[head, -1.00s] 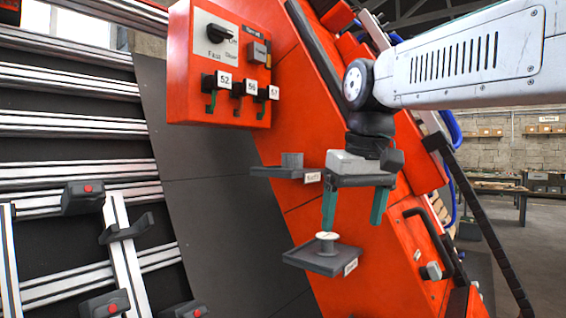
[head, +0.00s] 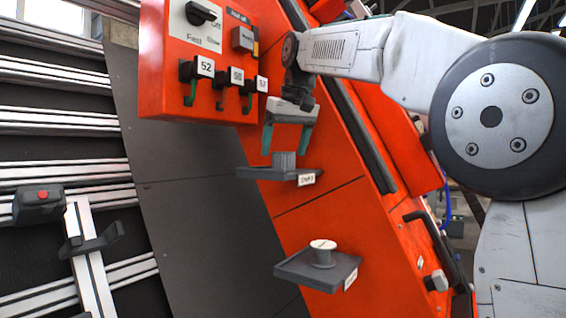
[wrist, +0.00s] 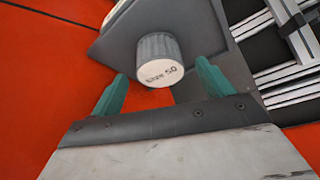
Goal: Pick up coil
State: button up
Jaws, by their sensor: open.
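A spool-like piece with a pale round top (head: 323,245), which looks like the coil, stands upright on the lower dark tray (head: 297,277). A grey ribbed cylinder (head: 284,161) stands on the upper dark tray (head: 252,173). My gripper (head: 286,151) is open with its green fingers pointing down over the grey cylinder, well above the spool. In the wrist view the cylinder (wrist: 158,47) shows between and beyond the two fingertips (wrist: 161,68); its pale end has lettering ending in "50". Nothing is held. The spool is not visible in the wrist view.
The orange slanted panel (head: 320,215) lies behind the trays. Metal rails (head: 60,120) with dark clamps run at left.

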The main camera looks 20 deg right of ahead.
jog(key=shift+x, duration=1.3)
jog(key=c, duration=1.3)
jog(key=shift+o, duration=0.2)
jog(key=shift+r, duration=0.15)
